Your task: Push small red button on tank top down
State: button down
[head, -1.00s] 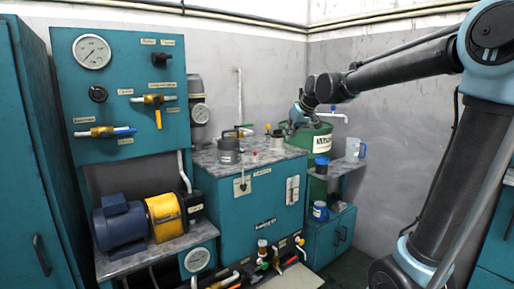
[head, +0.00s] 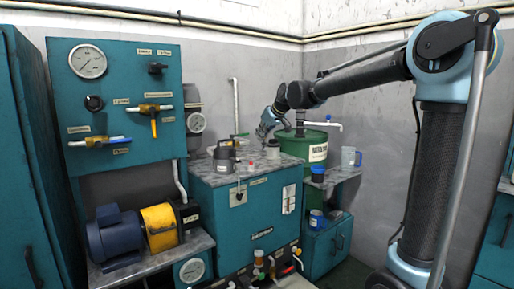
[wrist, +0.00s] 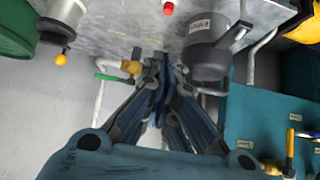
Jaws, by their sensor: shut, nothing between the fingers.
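The small red button (head: 250,163) stands on the grey top of the teal tank (head: 250,215), between a dark grey cylinder (head: 225,155) and a lighter grey cup-like fitting (head: 273,149). My gripper (head: 263,137) is above the back part of the tank top, pointing down. In the wrist view my gripper (wrist: 160,72) has its fingers together and empty. It is apart from the button.
A green drum (head: 306,150) stands to the right of the tank, beside a shelf with a blue cup (head: 317,174) and a clear jug (head: 348,157). A green-handled valve (wrist: 115,75) and a yellow knob (wrist: 61,59) are near my fingers in the wrist view. A gauge panel (head: 120,95) is at left.

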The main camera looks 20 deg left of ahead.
send_over(251, 163)
jog(key=f, duration=0.6)
jog(key=shift+w+d+f, duration=0.15)
jog(key=shift+d, duration=0.2)
notch_tip(251, 163, down, 3)
jog(key=shift+a+f, duration=0.1)
jog(key=shift+f, duration=0.6)
